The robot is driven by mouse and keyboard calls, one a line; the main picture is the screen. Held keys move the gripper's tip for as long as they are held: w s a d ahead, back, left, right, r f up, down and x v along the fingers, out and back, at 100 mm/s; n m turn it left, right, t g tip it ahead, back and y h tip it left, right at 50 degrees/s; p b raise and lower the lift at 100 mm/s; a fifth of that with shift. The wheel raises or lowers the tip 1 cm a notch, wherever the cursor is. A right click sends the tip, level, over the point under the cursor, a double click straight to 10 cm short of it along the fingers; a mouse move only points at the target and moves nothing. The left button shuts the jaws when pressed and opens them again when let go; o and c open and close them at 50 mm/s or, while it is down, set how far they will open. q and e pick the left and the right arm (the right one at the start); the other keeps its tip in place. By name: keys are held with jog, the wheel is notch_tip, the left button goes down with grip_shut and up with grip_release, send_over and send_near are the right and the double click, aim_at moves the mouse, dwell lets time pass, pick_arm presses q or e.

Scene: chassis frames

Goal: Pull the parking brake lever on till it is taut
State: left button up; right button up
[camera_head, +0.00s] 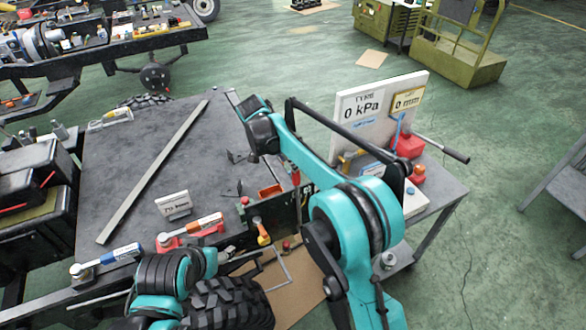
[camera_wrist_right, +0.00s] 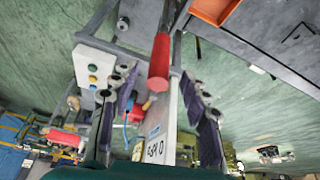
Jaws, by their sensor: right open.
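The brake lever with a red grip (camera_wrist_right: 159,62) stands out toward the camera in the right wrist view. In the head view a thin red upright piece (camera_head: 296,178), apparently the same lever, shows beside the dark chassis side and is partly hidden by my right arm. My right gripper (camera_wrist_right: 160,88) is open, with one dark finger on each side of the red grip in the picture. I see no finger contact; the depth between them is hard to judge. My right gripper is not clear in the head view.
A board reading 0 kPa (camera_head: 358,106) stands on a side cart (camera_head: 440,190) with red items. An orange tray (camera_head: 270,190) lies near the lever. A tyre (camera_head: 232,303) sits below.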

jog(key=shift+v, duration=1.9)
jog(key=s+d+r+n+t+y+b, duration=0.2)
jog(key=s+d+n+y+b, duration=0.3)
jog(key=s+d, duration=0.9)
jog(key=s+d+f+n+t+b, duration=0.1)
jog(key=s+d+f+n, duration=0.1)
jog(key=s+f, duration=0.3)
jog(key=s+d+f+n+t+h+b, duration=0.1)
jog(key=s+d+f+n, duration=0.2)
jog(key=s, duration=0.9)
notch_tip(320, 180, down, 2)
jog(key=shift+s+f+n+t, duration=0.1)
jog(key=shift+s+n+t, duration=0.2)
jog(key=shift+s+n, duration=0.1)
jog(key=shift+d, duration=0.1)
